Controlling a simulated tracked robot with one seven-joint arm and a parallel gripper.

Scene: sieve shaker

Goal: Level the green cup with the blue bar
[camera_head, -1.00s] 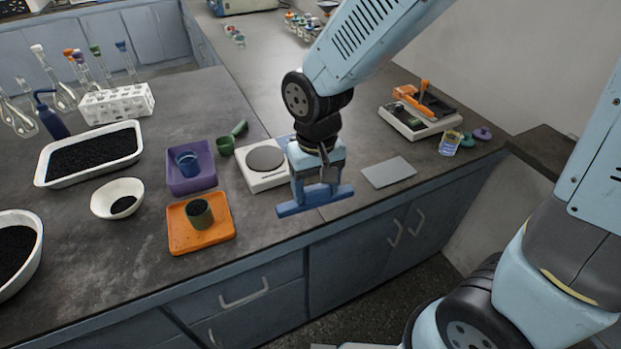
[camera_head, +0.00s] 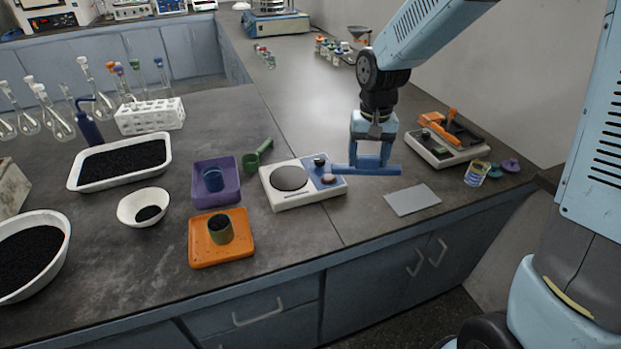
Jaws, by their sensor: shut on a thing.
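The green cup (camera_head: 221,236) stands upright on an orange tray (camera_head: 205,259) on the bench, left of centre. It holds dark granular material; I cannot tell how it lies against the rim. My gripper (camera_head: 370,162) is shut on the blue bar (camera_head: 367,171), which lies crosswise and roughly level in the picture. The bar is held above the bench, right of the white scale and well to the right of the green cup. Nothing hides the cup from this view.
A purple tray (camera_head: 229,188) with a blue cup (camera_head: 213,179) stands behind the orange tray. A green scoop (camera_head: 252,161) and the white scale (camera_head: 278,199) lie between cup and bar. A grey plate (camera_head: 413,200) lies near the front edge. A white bowl (camera_head: 130,206) stands left.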

